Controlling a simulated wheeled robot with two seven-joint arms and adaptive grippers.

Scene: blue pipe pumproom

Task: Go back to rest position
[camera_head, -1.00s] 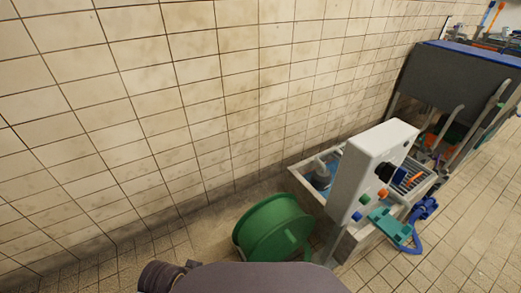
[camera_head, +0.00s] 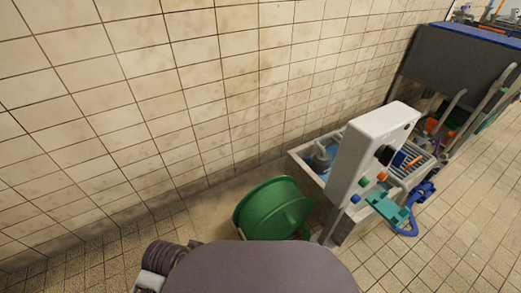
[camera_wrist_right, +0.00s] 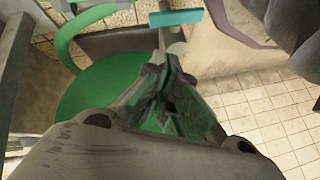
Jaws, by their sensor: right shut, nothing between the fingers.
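My right gripper (camera_wrist_right: 172,90) shows only in the right wrist view, in the middle. Its fingers are together with nothing between them. Behind it in that view is a green round surface (camera_wrist_right: 95,95), with no clear contact. The head view shows neither gripper; a smooth grey-purple part of my own body fills its bottom middle. My left gripper is out of sight.
A green drum (camera_head: 268,208) stands on the floor by the tiled wall (camera_head: 150,100). Right of it are a white control box (camera_head: 362,150) with coloured knobs and a basin (camera_head: 297,162). A grey cabinet (camera_head: 455,75) stands behind. Tiled floor (camera_head: 450,240) is clear at right.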

